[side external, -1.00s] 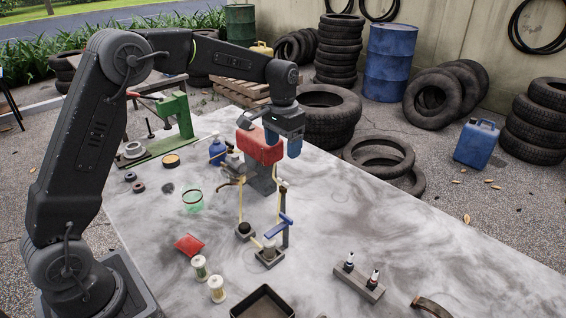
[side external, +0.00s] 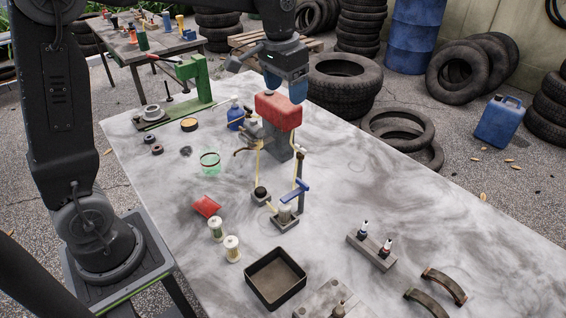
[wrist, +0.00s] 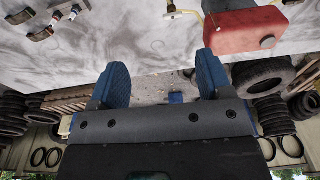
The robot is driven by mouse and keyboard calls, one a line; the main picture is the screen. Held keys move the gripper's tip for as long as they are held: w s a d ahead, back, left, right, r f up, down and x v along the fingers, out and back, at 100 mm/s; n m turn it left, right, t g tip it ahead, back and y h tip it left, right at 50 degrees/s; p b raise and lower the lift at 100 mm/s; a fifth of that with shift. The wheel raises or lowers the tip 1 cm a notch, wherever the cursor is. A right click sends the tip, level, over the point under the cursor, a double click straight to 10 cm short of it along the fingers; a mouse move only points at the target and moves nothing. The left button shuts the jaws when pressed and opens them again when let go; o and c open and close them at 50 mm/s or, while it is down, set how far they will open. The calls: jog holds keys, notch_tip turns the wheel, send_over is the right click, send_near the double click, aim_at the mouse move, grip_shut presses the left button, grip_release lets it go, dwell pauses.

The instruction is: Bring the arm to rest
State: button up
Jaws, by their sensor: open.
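My gripper (side external: 285,88) has two blue fingers and hangs over the far part of the grey table (side external: 380,185), close above a red tank (side external: 278,112) on a dark block. In the wrist view my gripper (wrist: 162,78) shows its fingers wide apart with nothing between them. There the red tank (wrist: 245,32) is beyond the right finger and outside the jaws. A small gap to the tank is likely but hard to judge.
Thin yellow tubes (side external: 258,158) and a blue-handled post (side external: 299,190) stand below the tank. A green press (side external: 199,80), a dark tray (side external: 275,278) and a rack with two bottles (side external: 371,250) are on the table. The right middle is clear. Tyres (side external: 345,85) stand behind.

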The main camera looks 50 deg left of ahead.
jog(key=s+d+t, duration=0.2)
jog(key=s, duration=0.9)
jog(key=s+d+t, duration=0.1)
jog(key=s+t, duration=0.1)
jog(key=s, duration=0.9)
jog(key=shift+s+d+f, duration=0.2)
jog(key=shift+d+f, duration=0.15)
jog(key=shift+f, duration=0.1)
